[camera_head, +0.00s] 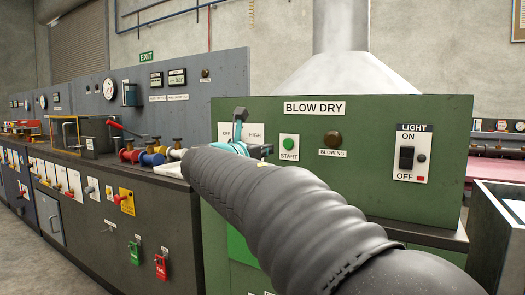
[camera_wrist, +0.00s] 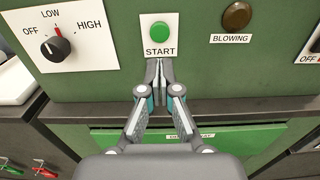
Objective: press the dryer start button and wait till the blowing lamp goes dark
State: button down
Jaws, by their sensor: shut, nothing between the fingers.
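The green START button (camera_head: 289,144) is on the green BLOW DRY panel. In the wrist view the START button (camera_wrist: 160,31) is right above my fingertips. My gripper (camera_wrist: 160,66) is shut and empty, its fingertips over the lower edge of the START label. I cannot tell whether they touch the panel. In the head view my gripper (camera_head: 266,151) is left of and slightly below the button, partly hidden by my arm. The BLOWING lamp (camera_head: 333,139) is right of the button and looks dull brown, unlit; it also shows in the wrist view (camera_wrist: 236,16).
An OFF/LOW/HIGH knob (camera_wrist: 57,47) is left of the button. A LIGHT switch (camera_head: 407,157) is right of the lamp. A green flap (camera_wrist: 190,140) is below the panel. A bench (camera_head: 85,190) with valves and gauges stands at left.

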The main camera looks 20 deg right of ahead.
aim_at(288, 144)
jog(key=x, duration=1)
jog(key=shift+p, duration=0.4)
